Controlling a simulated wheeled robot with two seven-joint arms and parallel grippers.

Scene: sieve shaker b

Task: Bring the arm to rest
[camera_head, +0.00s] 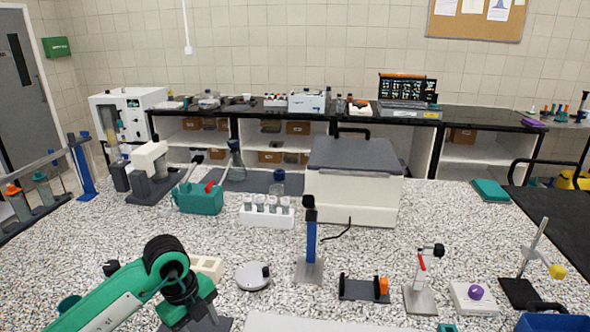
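My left arm (118,298), green with black joints, comes in from the lower left. Its bent joint (165,258) is raised over the speckled worktop (130,225). No fingers of my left gripper can be made out; the arm's far end points down and is hidden or cut off near the bottom edge. My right arm and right gripper are not in view.
Near my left arm are a cream block (207,267) and a round silver device (253,276). A blue-columned stand (311,245), a dark holder (362,289) and a large grey-lidded box (352,185) stand farther right. Bare worktop lies between the box and the teal case (491,190).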

